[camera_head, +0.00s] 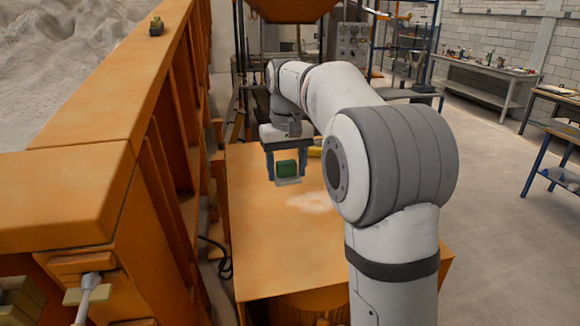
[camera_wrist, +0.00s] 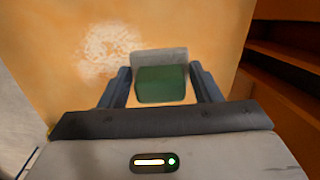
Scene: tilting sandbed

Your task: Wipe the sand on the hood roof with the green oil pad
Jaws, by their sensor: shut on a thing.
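The green oil pad (camera_head: 287,168) has a green block on top and a pale grey layer beneath. My gripper (camera_head: 286,172) is shut on it, with one finger on each side. The pad also shows between the fingers in the wrist view (camera_wrist: 161,84). The hood roof (camera_head: 290,250) is a flat orange top below the gripper. A pale patch of sand (camera_head: 312,202) lies on it, to the right of the pad and nearer the head camera. In the wrist view the sand (camera_wrist: 110,50) is left of the pad. I cannot tell whether the pad touches the roof.
A tall orange sandbed wall (camera_head: 150,100) runs along the left of the roof, with grey sand (camera_head: 60,40) beyond it. A yellow item (camera_head: 315,152) sits near the roof's far side, partly hidden by my arm. A black cable (camera_head: 222,262) hangs in the gap between.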

